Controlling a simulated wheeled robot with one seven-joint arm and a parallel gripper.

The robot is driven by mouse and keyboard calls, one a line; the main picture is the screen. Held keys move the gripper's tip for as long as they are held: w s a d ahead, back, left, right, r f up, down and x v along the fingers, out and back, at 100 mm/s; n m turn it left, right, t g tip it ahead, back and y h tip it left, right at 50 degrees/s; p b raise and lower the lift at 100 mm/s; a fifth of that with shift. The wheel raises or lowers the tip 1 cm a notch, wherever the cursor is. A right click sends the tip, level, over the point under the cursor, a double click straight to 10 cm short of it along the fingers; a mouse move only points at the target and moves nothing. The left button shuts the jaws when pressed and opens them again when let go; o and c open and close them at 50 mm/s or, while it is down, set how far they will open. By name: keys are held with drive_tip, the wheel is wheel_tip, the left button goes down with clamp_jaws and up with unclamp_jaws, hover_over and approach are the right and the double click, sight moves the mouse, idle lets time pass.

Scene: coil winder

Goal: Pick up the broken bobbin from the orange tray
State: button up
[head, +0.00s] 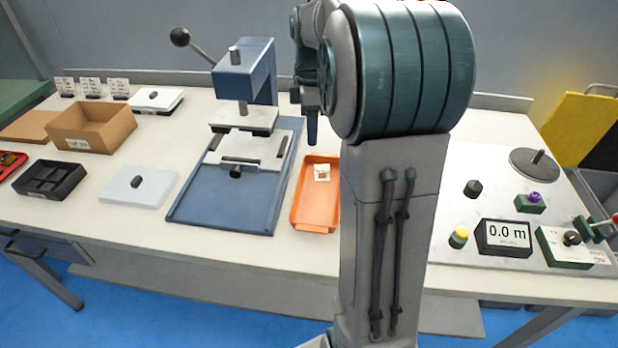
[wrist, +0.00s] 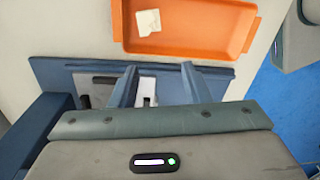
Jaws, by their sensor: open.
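The orange tray (head: 312,212) lies on the bench beside the blue press, partly hidden behind my arm in the head view. It also shows at the top of the wrist view (wrist: 205,38). A small whitish piece, apparently the broken bobbin (head: 321,173), lies in the tray towards its far end; its shape is hard to make out. The wrist view shows it near the tray's left side (wrist: 148,22). My gripper (wrist: 158,78) is open with nothing between its fingers. It is apart from the tray and the piece. In the head view it is above the bench, beside the press.
The blue press (head: 240,165) with its long lever stands left of the tray. Further left are a white block (head: 138,190), a black divided tray (head: 48,181) and a cardboard box (head: 92,127). Right of my arm is a control panel with a 0.0 m display (head: 505,238).

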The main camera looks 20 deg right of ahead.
drive_tip(key=d, duration=0.3)
drive_tip(key=b, duration=0.2)
hover_over(322, 169)
wheel_tip(322, 169, down, 6)
drive_tip(key=shift+d+f, duration=0.1)
drive_tip(key=shift+f, duration=0.05)
drive_tip(key=shift+f+b, duration=0.3)
drive_tip(key=shift+f, duration=2.9)
drive_tip(key=c, duration=0.9)
